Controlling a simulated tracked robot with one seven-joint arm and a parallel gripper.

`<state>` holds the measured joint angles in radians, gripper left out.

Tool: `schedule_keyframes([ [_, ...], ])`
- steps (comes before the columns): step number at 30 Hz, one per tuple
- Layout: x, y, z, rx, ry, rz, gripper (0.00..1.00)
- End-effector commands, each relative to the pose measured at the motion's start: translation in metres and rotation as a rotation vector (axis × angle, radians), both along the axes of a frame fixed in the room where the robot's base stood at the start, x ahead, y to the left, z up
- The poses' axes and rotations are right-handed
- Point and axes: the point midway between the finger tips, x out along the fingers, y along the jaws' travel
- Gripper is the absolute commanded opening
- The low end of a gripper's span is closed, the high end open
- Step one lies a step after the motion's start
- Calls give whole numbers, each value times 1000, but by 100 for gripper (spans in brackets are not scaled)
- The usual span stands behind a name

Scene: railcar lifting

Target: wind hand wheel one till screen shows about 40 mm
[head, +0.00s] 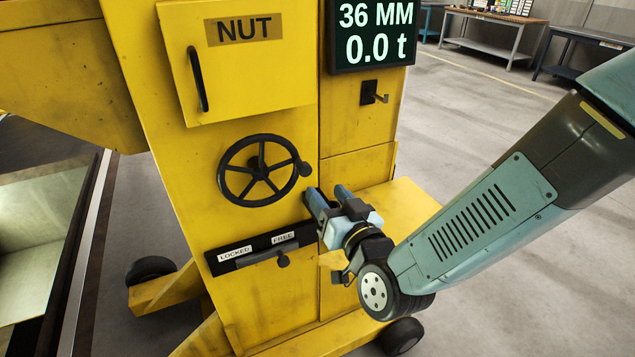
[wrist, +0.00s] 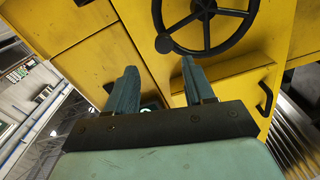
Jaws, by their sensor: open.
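The black hand wheel (head: 262,171) is mounted on the yellow jack column, below the door marked NUT. Its crank knob (head: 304,169) is on the right side of the rim. The screen (head: 374,32) reads 36 MM and 0.0 t. My gripper (head: 324,197) is open and empty, right of the wheel and a little below the knob, apart from both. In the wrist view the wheel (wrist: 207,22) is at the top, with the knob (wrist: 164,43) at its lower left, beyond the gap between my fingers (wrist: 160,80).
A slide lever (head: 283,260) sits below the wheel, at the FREE end of its LOCKED/FREE plate. A hook bracket (head: 373,95) sticks out under the screen. The NUT door (head: 240,75) has a black handle. Open floor lies to the right, with workbenches behind.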

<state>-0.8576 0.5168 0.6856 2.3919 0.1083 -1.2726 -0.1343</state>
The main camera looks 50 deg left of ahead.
Motion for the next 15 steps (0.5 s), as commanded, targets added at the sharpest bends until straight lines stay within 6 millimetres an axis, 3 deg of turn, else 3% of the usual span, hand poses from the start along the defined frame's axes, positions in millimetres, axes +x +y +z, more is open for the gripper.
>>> schedule_keyframes([
  [6, -3, -26, 0, 0, 0, -2, 53],
  [15, -4, -33, 0, 1, 0, -2, 53],
])
